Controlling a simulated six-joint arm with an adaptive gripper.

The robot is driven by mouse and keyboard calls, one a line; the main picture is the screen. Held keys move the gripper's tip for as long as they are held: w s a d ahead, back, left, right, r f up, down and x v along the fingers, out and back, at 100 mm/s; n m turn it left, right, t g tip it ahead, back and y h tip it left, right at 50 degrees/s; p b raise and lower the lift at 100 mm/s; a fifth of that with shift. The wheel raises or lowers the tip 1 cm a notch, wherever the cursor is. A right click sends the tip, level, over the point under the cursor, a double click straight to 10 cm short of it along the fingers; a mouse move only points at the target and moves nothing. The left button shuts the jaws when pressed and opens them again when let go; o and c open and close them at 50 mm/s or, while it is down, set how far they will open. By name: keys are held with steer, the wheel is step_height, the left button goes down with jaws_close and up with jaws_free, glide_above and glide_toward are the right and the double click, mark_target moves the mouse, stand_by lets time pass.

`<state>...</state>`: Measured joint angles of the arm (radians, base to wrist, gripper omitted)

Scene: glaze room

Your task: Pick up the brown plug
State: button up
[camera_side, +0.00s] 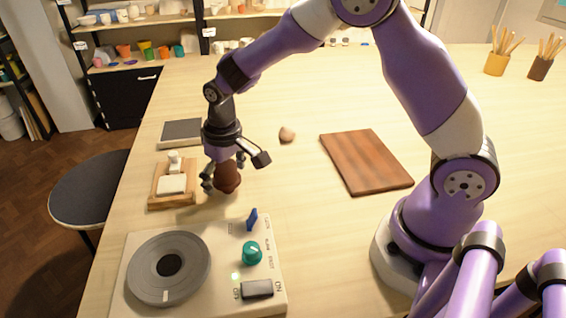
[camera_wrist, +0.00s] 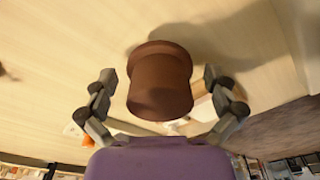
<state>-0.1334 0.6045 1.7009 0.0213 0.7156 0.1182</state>
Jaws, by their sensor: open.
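The brown plug (camera_side: 228,180) shows at my gripper's fingers in the side view, above or on the pale wooden table. In the wrist view the plug (camera_wrist: 160,82) is a rounded, reddish-brown piece with a wider rim at its upper end. My gripper (camera_side: 223,172) points down at it, and its fingers partly cover the plug in the side view. In the wrist view my gripper (camera_wrist: 160,77) is open, with one finger on each side of the plug and a visible gap on both sides. Whether the plug rests on the table is hard to tell.
A wooden holder with a white block (camera_side: 172,183) stands just left of my gripper. A control box (camera_side: 210,255) with a grey disc, blue lever and green knob is in front. A brown board (camera_side: 365,161) lies right; a small brown lump (camera_side: 287,134) lies behind.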

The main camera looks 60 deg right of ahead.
steer(key=c, duration=1.2)
steer(key=shift+r, duration=0.1)
